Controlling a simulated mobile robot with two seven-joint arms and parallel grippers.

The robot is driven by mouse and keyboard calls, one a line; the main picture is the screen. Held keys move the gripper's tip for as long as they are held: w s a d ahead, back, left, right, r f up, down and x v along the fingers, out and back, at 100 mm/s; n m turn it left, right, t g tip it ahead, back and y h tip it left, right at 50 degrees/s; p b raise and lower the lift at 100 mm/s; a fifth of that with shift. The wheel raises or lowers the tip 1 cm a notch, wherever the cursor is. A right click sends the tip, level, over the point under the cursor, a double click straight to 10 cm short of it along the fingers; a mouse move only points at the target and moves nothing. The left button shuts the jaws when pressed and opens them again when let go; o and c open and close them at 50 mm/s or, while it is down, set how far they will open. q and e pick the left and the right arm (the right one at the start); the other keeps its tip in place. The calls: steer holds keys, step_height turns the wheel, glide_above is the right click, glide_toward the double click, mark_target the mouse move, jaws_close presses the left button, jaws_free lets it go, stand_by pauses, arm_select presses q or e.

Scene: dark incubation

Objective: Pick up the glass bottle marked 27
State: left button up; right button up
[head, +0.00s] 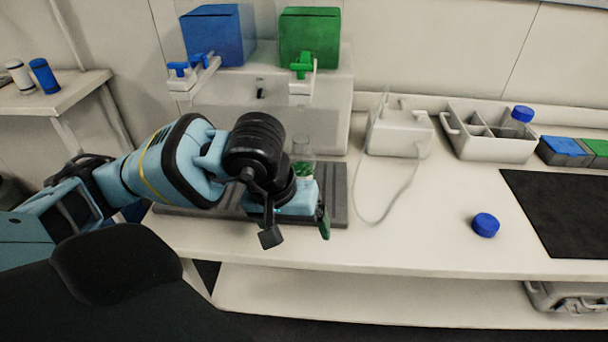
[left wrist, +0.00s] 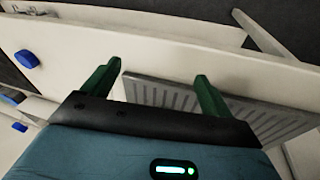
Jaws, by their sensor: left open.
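I cannot read a mark 27 on anything. A clear bottle with a blue cap (head: 522,113) stands in the grey caddy at the back right. My left gripper (head: 315,198) is over the grey ribbed tray (head: 338,206). In the left wrist view its two green fingers (left wrist: 157,78) are apart and empty, with the ribbed tray (left wrist: 165,93) beyond them. My right gripper is out of view.
A blue cap (head: 485,225) lies on the bench, left of a black mat (head: 565,210). A white device (head: 399,133) with a cable and the caddy (head: 490,148) stand behind. Blue (head: 218,36) and green (head: 310,38) boxes top the dispenser. The bench's front middle is clear.

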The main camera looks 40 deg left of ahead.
mark_target(299, 158)
arm_select(q)
steer(key=shift+w+a+r+m+t+y, duration=0.15)
steer(key=shift+w+a+r+t+y, duration=0.25)
steer(key=shift+w+a, duration=1.2)
steer(key=shift+w+a+r+m+t+y, duration=0.15)
steer(key=shift+w+a+r+y, duration=0.45)
steer(key=shift+w+a, duration=0.95)
steer(key=shift+w+a+r+m+t+y, duration=0.1)
steer(key=shift+w+a+r+t+y, duration=0.35)
steer(key=shift+w+a, duration=1.15)
steer(key=w, duration=0.3)
steer(key=shift+w+d+p, duration=0.15)
steer(key=shift+p, duration=0.2)
steer(key=shift+x, duration=1.1)
steer(key=shift+w+f, duration=0.3)
steer(key=shift+f, duration=0.05)
steer(key=c, duration=1.2)
steer(key=shift+c, duration=0.6)
